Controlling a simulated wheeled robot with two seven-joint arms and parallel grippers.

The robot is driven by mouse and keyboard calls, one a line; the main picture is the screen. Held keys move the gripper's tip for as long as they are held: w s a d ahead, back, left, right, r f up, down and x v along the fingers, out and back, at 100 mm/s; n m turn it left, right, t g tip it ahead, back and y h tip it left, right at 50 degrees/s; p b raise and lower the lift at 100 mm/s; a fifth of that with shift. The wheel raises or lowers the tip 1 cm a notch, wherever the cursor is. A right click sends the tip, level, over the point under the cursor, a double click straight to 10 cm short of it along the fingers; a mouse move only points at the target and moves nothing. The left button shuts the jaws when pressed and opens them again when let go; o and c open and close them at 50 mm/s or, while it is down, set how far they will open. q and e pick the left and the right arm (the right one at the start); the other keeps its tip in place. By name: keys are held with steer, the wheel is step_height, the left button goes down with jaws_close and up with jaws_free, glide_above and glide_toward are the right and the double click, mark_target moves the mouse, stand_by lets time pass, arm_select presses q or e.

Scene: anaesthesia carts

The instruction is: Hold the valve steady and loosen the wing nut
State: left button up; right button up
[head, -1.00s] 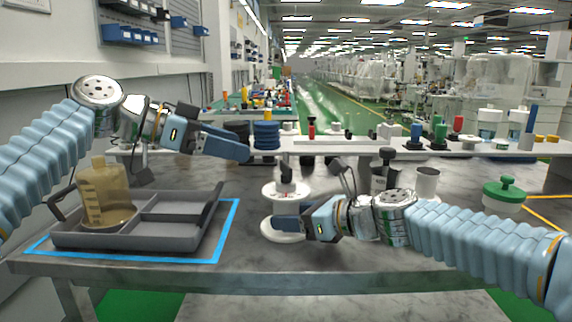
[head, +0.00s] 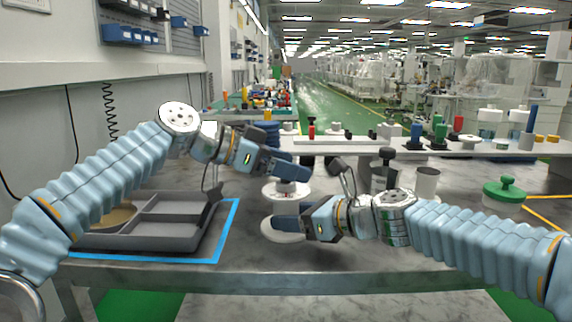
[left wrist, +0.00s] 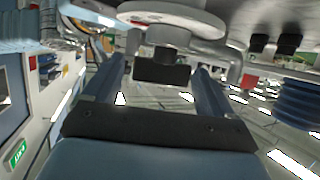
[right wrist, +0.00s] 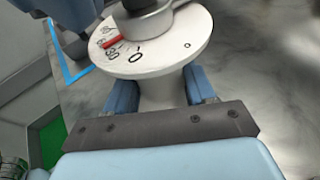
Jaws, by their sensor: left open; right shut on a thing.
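The valve (head: 285,195) is a white spool-shaped body standing upright on the grey table. In the right wrist view its round dial (right wrist: 165,42) shows numbers and a red mark. My right gripper (head: 290,226) is shut on the valve's narrow neck (right wrist: 160,92), below the dial. The dark wing nut (left wrist: 162,69) sits on top of the valve, and my left gripper (head: 298,170) mostly hides it in the head view. My left gripper is open at the top of the valve. In the left wrist view the wing nut lies between its fingers, with gaps on both sides.
A grey divided tray (head: 200,236) lies inside blue tape on the left; my left arm partly hides it and a tan container (head: 112,215). Metal cylinders (head: 426,182) and a green-lidded jar (head: 505,192) stand on the right. A white shelf (head: 470,147) crosses the back.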

arm_select(q)
steer(key=shift+c, duration=0.3)
steer(key=c, duration=0.9)
steer(key=n+t+y, duration=0.2)
steer(key=n+t, duration=0.2)
steer(key=shift+s+d, duration=0.1)
steer(key=shift+s, duration=0.05)
steer(key=shift+f+n+t+y, duration=0.1)
steer(key=shift+n+t+y, duration=1.3)
steer(key=shift+n+y, duration=0.4)
